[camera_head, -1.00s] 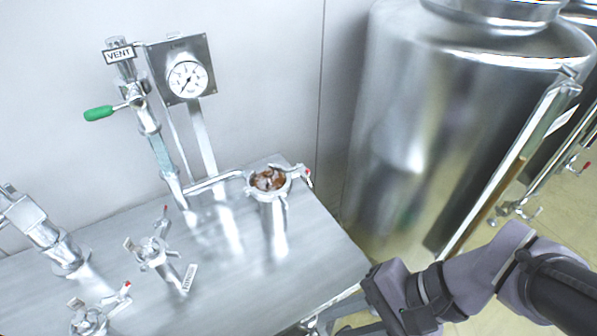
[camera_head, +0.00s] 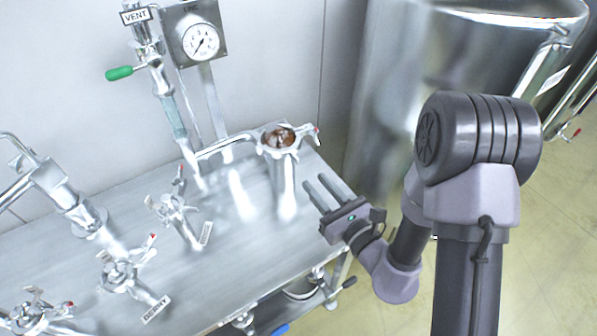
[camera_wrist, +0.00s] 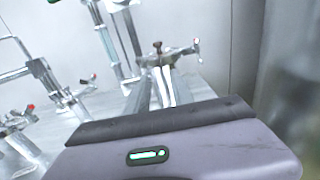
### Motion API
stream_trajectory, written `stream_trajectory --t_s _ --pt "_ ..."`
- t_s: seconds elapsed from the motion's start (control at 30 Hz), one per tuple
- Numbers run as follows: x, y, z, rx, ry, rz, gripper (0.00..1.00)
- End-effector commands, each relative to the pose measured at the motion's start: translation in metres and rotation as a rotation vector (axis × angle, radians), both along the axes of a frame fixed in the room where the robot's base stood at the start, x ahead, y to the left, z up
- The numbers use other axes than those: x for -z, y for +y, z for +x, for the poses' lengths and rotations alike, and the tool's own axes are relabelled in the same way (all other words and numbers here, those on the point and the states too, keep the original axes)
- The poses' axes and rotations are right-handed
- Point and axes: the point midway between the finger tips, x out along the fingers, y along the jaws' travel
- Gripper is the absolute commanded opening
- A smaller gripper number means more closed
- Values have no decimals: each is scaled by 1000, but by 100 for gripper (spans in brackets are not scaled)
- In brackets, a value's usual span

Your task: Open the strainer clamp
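The strainer (camera_head: 284,180) is an upright shiny steel cylinder near the back right of the steel table, with brown matter showing in its open top. A clamp (camera_head: 268,149) rings its rim, and a red-tipped part (camera_head: 317,131) sticks out at the right. I cannot tell whether the clamp is fastened. The strainer top with its clamp also shows in the wrist view (camera_wrist: 165,57), beyond the fingers. My gripper (camera_head: 322,178) is in front and to the right of the strainer, apart from it. Its fingers are spread and point toward the back left, with nothing between them.
A gauge (camera_head: 200,42) and a green-handled vent valve (camera_head: 120,73) stand at the back. Several red-tipped fittings (camera_head: 173,208) line the table's left and front. A large steel tank (camera_head: 385,110) stands behind at the right. The tabletop (camera_head: 225,250) before the strainer is mostly clear.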

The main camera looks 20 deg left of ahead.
Motion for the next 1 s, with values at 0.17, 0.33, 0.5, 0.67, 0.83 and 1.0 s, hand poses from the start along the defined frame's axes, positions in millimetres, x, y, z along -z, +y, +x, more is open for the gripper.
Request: stream_trajectory --t_s 0.17,0.33,0.5,0.67,0.83,1.0 --pt "-6 38 31 -4 -4 0 28" --pt "-5 59 50 -1 -1 0 28" --pt "-4 66 57 -1 0 0 28" --pt "-4 67 58 0 0 0 28" --pt "-4 67 57 0 0 0 12" --pt "-4 67 57 0 0 0 0"
